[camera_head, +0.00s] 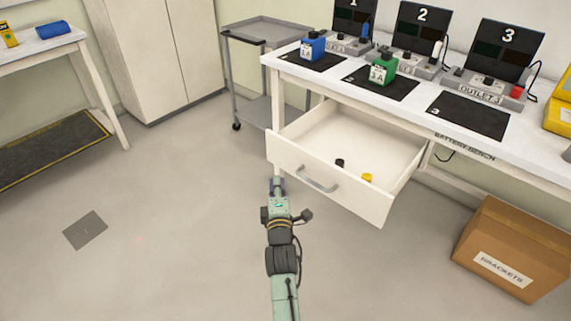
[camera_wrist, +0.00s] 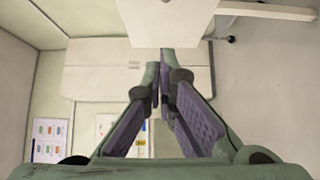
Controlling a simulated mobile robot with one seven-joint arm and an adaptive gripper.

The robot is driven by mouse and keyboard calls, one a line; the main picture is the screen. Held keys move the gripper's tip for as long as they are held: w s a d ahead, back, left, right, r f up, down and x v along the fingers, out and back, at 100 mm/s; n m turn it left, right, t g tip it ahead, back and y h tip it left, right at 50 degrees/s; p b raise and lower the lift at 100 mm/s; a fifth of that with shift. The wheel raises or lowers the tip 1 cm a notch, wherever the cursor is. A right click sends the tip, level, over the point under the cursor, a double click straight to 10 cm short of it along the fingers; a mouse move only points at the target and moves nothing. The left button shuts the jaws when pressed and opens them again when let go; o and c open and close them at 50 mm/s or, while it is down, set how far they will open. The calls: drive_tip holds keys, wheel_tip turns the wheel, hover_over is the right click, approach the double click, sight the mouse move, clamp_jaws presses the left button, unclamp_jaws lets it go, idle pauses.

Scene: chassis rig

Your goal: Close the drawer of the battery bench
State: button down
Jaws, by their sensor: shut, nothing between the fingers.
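The white drawer (camera_head: 291,163) of the battery bench (camera_head: 439,125) stands pulled well out. Its front has a grey bar handle (camera_head: 316,180). A small black piece (camera_head: 339,163) and a yellow piece (camera_head: 367,177) lie inside. My gripper (camera_head: 277,183) is shut and empty. In the head view it shows just in front of the drawer front, left of the handle; I cannot tell whether it touches. In the wrist view the purple-padded fingers (camera_wrist: 166,58) meet below a pale panel (camera_wrist: 165,22), which may be the drawer front.
The bench top holds a blue battery (camera_head: 313,46), a green battery (camera_head: 382,69) and numbered outlets. A brackets box (camera_head: 515,250) stands on the floor at right. A grey cart (camera_head: 262,32) is left of the bench.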

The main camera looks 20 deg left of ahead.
sight(285, 154)
drive_tip(key=w, duration=0.2)
drive_tip(key=w+p, duration=0.1)
drive_tip(key=w, duration=0.4)
drive_tip(key=shift+w+a+p, duration=0.3)
drive_tip(key=shift+p, duration=0.05)
drive_tip(key=shift+w, duration=0.1)
